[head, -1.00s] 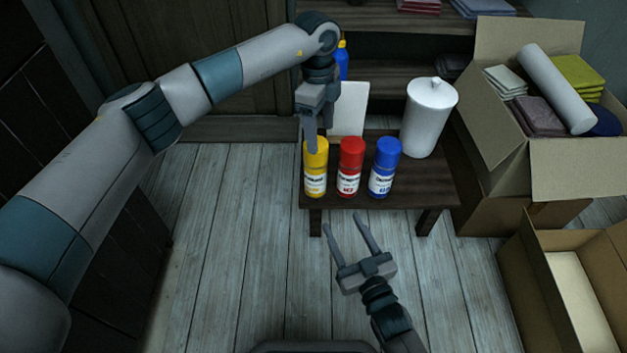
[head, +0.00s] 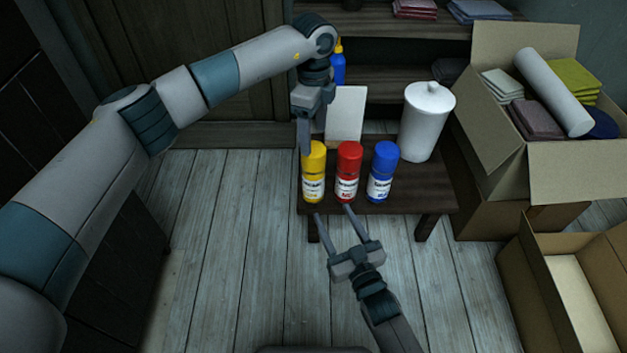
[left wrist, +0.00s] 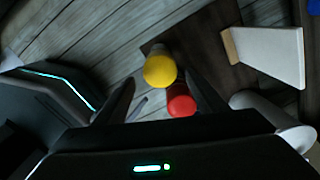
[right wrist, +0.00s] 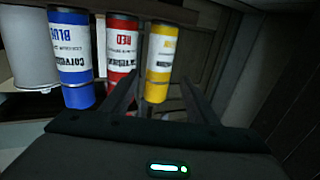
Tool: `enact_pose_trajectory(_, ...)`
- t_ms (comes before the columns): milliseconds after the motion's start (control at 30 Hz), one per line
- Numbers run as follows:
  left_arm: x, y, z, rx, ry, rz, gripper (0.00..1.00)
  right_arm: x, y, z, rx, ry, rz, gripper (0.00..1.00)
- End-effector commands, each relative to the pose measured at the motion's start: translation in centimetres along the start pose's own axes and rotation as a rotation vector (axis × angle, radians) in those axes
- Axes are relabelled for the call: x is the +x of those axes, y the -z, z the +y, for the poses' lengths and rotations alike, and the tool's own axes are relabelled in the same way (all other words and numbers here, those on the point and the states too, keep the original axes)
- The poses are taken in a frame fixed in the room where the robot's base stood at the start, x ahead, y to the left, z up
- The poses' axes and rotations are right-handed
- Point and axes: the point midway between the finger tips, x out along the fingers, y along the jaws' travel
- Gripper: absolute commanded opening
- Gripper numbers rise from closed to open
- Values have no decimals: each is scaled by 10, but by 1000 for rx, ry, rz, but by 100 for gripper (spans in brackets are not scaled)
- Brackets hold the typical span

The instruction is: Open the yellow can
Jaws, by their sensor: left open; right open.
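The yellow can (head: 313,180) stands upright at the left front of a small dark table, its yellow cap on top. My left gripper (head: 311,138) is open and points down just above the cap. In the left wrist view the yellow cap (left wrist: 160,71) shows between the open fingers, with no clear contact. My right gripper (head: 333,212) is open and empty, low in front of the table's front edge, pointing at the cans. In the right wrist view the yellow can (right wrist: 159,62) appears upside down ahead, beyond the fingers and roughly between them.
A red can (head: 347,180) stands close to the right of the yellow one, then a blue can (head: 382,180). Behind are a white lidded jar (head: 427,125), a pale board (head: 346,116) and a blue bottle (head: 337,66). Cardboard boxes (head: 567,170) fill the right side.

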Motion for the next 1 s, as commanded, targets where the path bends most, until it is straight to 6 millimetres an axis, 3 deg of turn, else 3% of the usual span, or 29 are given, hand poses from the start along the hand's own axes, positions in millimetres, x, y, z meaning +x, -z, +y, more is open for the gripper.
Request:
enact_pose_trajectory(600, 0, 0, 0, 0, 0, 0, 65, 102, 0, 0, 1, 0, 0, 54)
enact_pose_trajectory(800, 0, 0, 0, 0, 0, 0, 65, 123, 0, 0, -1, 0, -1, 54)
enact_pose_trajectory(1000, 0, 0, 0, 0, 0, 0, 65, 130, 0, 0, 0, 0, -2, 54)
